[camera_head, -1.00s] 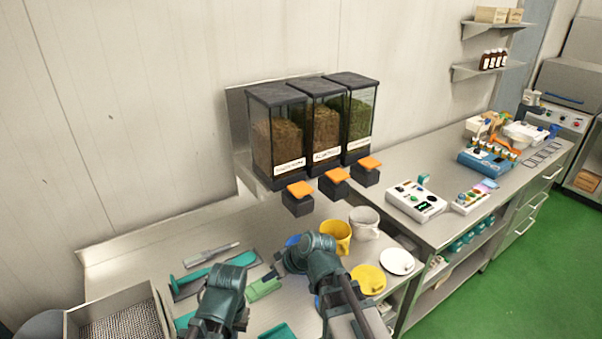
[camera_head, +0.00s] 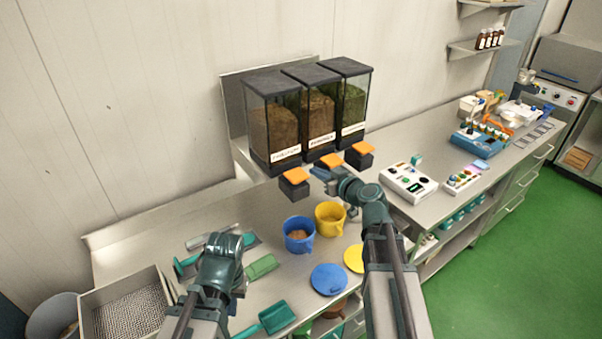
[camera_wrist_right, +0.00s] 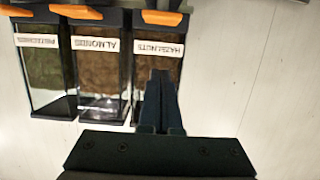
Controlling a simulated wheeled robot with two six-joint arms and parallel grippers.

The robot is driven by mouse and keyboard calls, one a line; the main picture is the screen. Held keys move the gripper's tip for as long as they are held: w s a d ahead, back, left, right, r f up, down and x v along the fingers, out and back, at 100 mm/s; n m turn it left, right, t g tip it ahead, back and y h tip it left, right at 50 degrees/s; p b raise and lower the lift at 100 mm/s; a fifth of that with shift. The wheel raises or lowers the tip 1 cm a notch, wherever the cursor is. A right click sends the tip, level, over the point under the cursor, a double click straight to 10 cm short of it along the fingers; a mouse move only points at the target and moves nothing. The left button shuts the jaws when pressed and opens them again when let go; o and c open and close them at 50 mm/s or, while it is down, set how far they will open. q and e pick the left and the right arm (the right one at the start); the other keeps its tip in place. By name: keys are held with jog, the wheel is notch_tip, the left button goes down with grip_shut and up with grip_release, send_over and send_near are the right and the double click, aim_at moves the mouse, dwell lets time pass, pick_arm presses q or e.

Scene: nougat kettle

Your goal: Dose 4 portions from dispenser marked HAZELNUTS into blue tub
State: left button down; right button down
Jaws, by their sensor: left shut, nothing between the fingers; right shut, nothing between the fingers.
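Three dispensers with orange levers hang on the wall. The HAZELNUTS dispenser (camera_head: 274,128) is the left one in the head view, and its label (camera_wrist_right: 157,47) reads upside down in the right wrist view. Its orange lever (camera_head: 294,175) shows at the bottom. My right gripper (camera_head: 318,173) is shut and empty, just right of that lever; I cannot tell whether they touch. In the wrist view its fingers (camera_wrist_right: 158,75) overlap the HAZELNUTS front. The blue tub (camera_head: 299,246) stands open below, with brown contents inside. My left gripper (camera_head: 228,243) is shut and low over the counter, its fingertips mostly hidden.
A yellow tub (camera_head: 330,220) stands next to the blue tub. A blue lid (camera_head: 328,280) and yellow lid (camera_head: 353,258) lie in front. Green tools (camera_head: 262,266) and a mesh-bottomed tray (camera_head: 125,308) are at left. The ALMONDS lever (camera_head: 331,160) is close to my right gripper.

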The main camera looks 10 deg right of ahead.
jog(key=b, duration=0.3)
send_over(300, 179)
jog(key=w, duration=0.1)
notch_tip(300, 179, down, 3)
jog(key=shift+r, duration=0.15)
notch_tip(300, 179, down, 2)
jog(key=shift+s+f+b, duration=0.15)
jog(key=shift+b, duration=0.8)
jog(key=shift+f+b, duration=0.75)
notch_tip(300, 179, down, 2)
jog(key=shift+f+b, duration=0.2)
jog(key=shift+b, duration=1)
jog(key=shift+r, duration=0.15)
